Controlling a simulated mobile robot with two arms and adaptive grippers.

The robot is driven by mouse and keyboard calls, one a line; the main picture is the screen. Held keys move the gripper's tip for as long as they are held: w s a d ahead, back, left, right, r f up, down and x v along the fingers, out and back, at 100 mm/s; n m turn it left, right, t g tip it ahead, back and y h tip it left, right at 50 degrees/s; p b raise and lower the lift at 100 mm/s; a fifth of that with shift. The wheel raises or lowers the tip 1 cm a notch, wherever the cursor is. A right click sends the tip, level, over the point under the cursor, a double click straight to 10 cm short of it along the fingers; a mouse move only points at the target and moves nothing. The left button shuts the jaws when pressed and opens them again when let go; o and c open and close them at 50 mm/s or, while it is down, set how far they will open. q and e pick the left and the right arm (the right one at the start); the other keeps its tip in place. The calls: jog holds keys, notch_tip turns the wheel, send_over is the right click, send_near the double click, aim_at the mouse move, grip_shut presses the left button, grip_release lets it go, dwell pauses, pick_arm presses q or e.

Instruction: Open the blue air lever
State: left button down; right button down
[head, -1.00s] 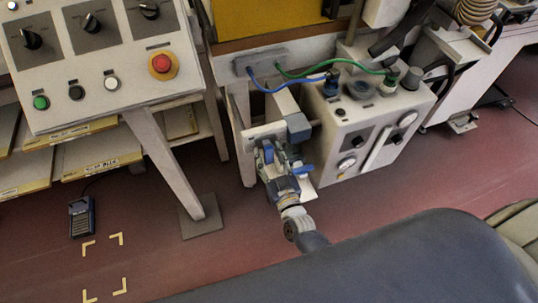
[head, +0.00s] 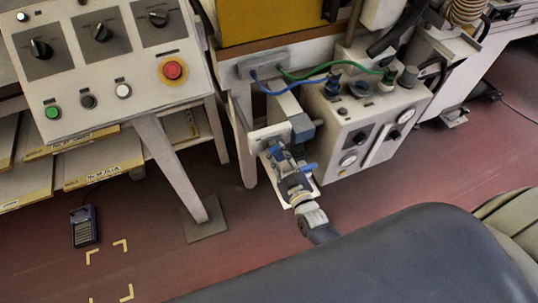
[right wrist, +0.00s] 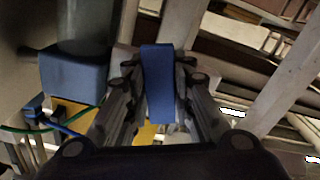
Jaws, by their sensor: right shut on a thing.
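The blue air lever (right wrist: 158,85) shows as a flat blue bar between the two fingers of my right gripper (right wrist: 160,75) in the right wrist view. The fingers are shut on it from both sides. In the head view my right gripper (head: 276,156) is at the pale plate beside a blue-grey block (head: 302,126), left of the white air unit. My gripper hides most of the lever there. The blue block also shows left of the fingers in the right wrist view (right wrist: 74,82). My left gripper is not in view.
The white air unit (head: 333,132) with gauges and blue and green hoses stands just right of the gripper. A control panel (head: 90,65) with a red button (head: 173,70) is at the left. A table leg (head: 170,170) stands left of my arm. Red floor is clear below.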

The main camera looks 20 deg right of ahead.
aim_at(280, 138)
jog(key=shift+r+n, duration=0.15)
jog(key=shift+n, duration=0.35)
jog(key=shift+d+r+n+p, duration=0.1)
jog(key=shift+d+n+p, duration=0.3)
jog(key=shift+n, duration=0.5)
jog(key=n, duration=0.2)
jog(key=shift+d+r+n+p, duration=0.2)
jog(key=shift+n+p, duration=0.2)
jog(key=shift+d+r+n, duration=0.1)
jog(key=shift+n, duration=0.3)
jog(key=shift+d+r+n, duration=0.15)
jog(key=shift+r+n, duration=0.05)
jog(key=shift+n, duration=0.8)
jog(key=shift+d+r+n, duration=0.1)
jog(key=shift+r+n, duration=0.2)
jog(key=shift+n, duration=0.9)
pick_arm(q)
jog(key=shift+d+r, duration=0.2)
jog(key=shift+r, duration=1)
pick_arm(e)
jog(key=shift+r+n, duration=0.2)
jog(key=shift+n, duration=0.55)
jog(key=shift+r+n, duration=0.2)
jog(key=shift+n, duration=0.55)
jog(key=shift+d, duration=0.1)
jog(key=c, duration=1.4)
grip_release()
